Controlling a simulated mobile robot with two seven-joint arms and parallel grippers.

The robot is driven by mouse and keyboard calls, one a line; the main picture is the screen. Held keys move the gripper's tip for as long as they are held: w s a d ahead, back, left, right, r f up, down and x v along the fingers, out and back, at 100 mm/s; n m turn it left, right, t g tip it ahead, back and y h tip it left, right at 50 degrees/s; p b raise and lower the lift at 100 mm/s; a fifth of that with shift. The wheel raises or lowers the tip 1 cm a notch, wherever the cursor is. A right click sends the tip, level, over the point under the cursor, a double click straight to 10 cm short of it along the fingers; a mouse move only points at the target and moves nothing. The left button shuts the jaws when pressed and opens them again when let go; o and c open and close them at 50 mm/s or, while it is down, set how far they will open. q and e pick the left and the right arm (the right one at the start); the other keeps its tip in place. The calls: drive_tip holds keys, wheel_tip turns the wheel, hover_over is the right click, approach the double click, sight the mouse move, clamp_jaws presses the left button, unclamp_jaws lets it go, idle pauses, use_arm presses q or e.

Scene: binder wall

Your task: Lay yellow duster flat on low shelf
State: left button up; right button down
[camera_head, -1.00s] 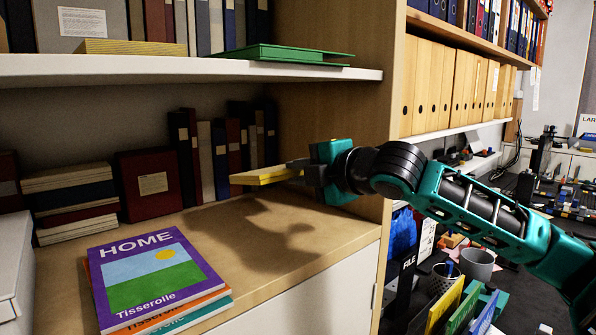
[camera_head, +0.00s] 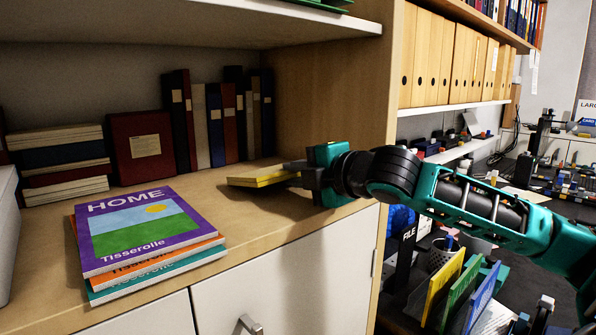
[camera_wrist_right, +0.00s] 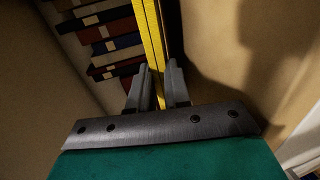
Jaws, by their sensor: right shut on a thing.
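The yellow duster (camera_head: 256,178) is a thin, flat, folded piece in the head view, low over the right part of the low wooden shelf (camera_head: 262,227). My right gripper (camera_head: 297,172) is shut on its right edge and holds it roughly level. I cannot tell whether its underside touches the shelf. In the right wrist view the duster (camera_wrist_right: 151,45) shows edge-on between the two fingers (camera_wrist_right: 157,90). My left gripper is in neither view.
A stack of magazines (camera_head: 140,235) lies at the shelf's front left. Upright books (camera_head: 215,125), a dark red box (camera_head: 142,146) and stacked books (camera_head: 62,160) stand behind. A wooden side panel (camera_head: 335,90) bounds the right. Bare shelf lies around the duster.

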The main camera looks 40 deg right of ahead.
drive_tip(key=shift+f, duration=0.15)
drive_tip(key=c, duration=1)
unclamp_jaws()
